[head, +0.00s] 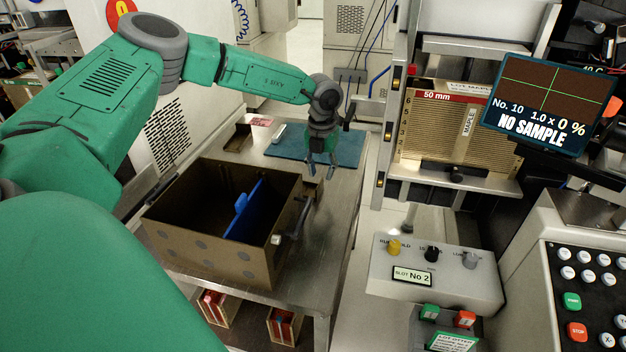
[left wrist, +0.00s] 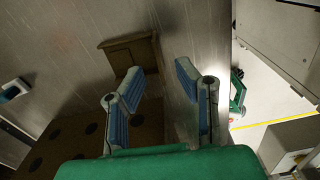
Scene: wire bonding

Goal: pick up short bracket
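My left gripper (head: 321,170) points down over the metal table, just beyond the right back corner of the brown box. Its fingers are apart and empty, and they also show in the left wrist view (left wrist: 158,72). A small brown piece (left wrist: 128,52) lies on the table near the left finger, below and ahead of the fingertips, apart from them. It may be the short bracket, but I cannot tell for sure. In the head view it is mostly hidden by the box and gripper. My right gripper is in neither view.
The open brown box (head: 205,255) with a blue divider (head: 243,212) stands on the table (head: 330,240). A blue mat (head: 345,150) and a brown tray (head: 238,138) lie behind. The table's right strip is clear.

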